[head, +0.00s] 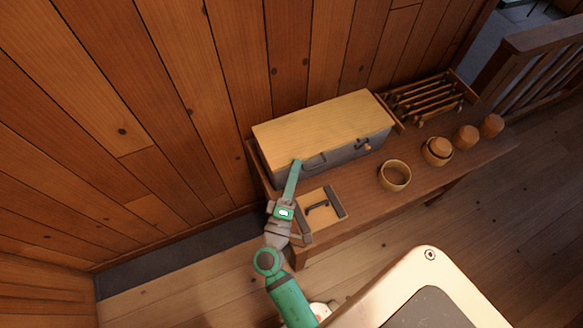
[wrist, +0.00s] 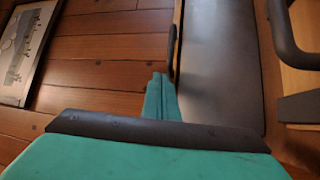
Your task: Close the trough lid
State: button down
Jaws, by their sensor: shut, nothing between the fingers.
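The trough (head: 345,150) is a long grey box on a wooden bench against the plank wall. Its pale wooden lid (head: 325,125) lies flat over the top, with no clear gap visible in the head view. My gripper (head: 297,165) is at the front edge of the lid, near its left part. In the wrist view my green fingers (wrist: 160,92) are together and empty, beside a dark handle (wrist: 172,48) on the lid's edge. The trough's grey front (wrist: 222,65) shows to their right. I cannot tell whether the fingertips touch the lid or handle.
A wooden board with a dark handle (head: 322,208) lies on the bench's near left end. A wooden ring (head: 394,175), several turned wooden pieces (head: 466,137) and a rack of spindles (head: 428,98) stand further right. A framed picture (wrist: 22,50) shows in the wrist view.

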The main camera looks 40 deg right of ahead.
dwell(0.3)
jog(key=v, duration=1.1)
